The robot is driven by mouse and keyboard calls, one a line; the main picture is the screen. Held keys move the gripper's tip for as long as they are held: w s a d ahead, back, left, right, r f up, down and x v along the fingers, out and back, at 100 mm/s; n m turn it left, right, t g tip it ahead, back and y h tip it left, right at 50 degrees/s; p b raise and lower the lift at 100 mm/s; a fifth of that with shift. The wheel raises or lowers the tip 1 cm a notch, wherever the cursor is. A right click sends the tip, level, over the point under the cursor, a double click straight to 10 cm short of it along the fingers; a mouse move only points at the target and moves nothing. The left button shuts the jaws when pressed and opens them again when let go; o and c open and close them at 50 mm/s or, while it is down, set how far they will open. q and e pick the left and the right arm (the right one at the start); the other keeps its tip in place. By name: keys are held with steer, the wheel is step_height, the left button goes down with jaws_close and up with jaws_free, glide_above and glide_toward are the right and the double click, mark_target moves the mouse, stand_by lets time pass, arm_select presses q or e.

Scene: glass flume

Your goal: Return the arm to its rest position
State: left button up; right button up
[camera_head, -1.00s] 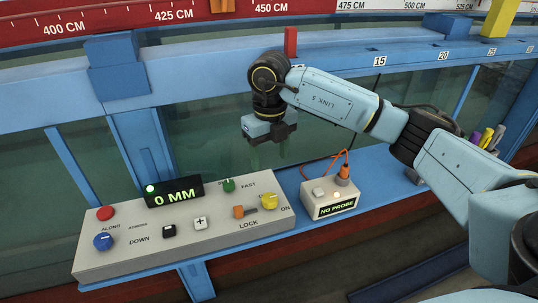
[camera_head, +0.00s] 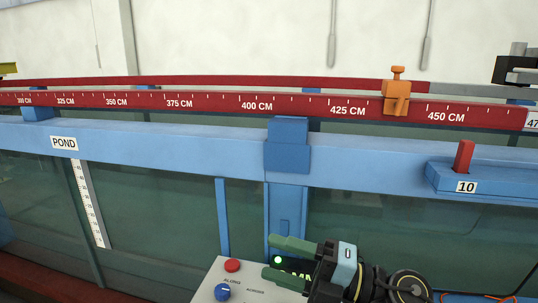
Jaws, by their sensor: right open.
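My right gripper (camera_head: 272,257) is low in the head view, right of centre, with its green fingers pointing left. The fingers are apart and nothing shows between them. It overlaps the grey control panel (camera_head: 217,276) in the picture and hides much of its display; whether it touches cannot be told. The wrist (camera_head: 405,288) runs off to the lower right, so most of the arm is out of frame. My left gripper is not in view.
The blue flume rail (camera_head: 180,142) crosses the view above the glass, with a red scale (camera_head: 215,101) behind it. An orange clamp (camera_head: 396,96) sits on the scale. A red peg (camera_head: 463,156) stands above the "10" label. A red knob (camera_head: 232,265) and blue knob (camera_head: 222,292) show on the panel.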

steer(key=w+d+m+t+h, duration=0.4)
steer(key=d+m+t+h, duration=0.6)
steer(key=m+t, duration=0.75)
steer(key=s+d+f+m+g+h, duration=0.4)
steer(key=d+f+m+g+h, duration=0.45)
steer(key=f+m, duration=0.35)
steer(key=s+d+f+m+g, duration=0.1)
steer(key=s+f+g, duration=0.6)
steer(key=s, duration=0.4)
steer(key=s+f+m+g, duration=0.1)
steer(key=s+f+g, duration=0.3)
steer(key=s+f, duration=0.6)
step_height(320, 180, down, 25)
steer(key=s+g+b, duration=0.1)
steer(key=s+b, duration=0.1)
arm_select(q)
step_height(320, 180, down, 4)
steer(key=b, duration=0.2)
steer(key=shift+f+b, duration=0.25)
steer(key=shift+b, duration=0.05)
arm_select(e)
steer(key=s+d+f+g, duration=0.1)
steer(key=s+d+f, duration=0.2)
steer(key=s+f, duration=1.3)
steer(key=shift+s+f, duration=0.25)
steer(key=shift+f, duration=0.5)
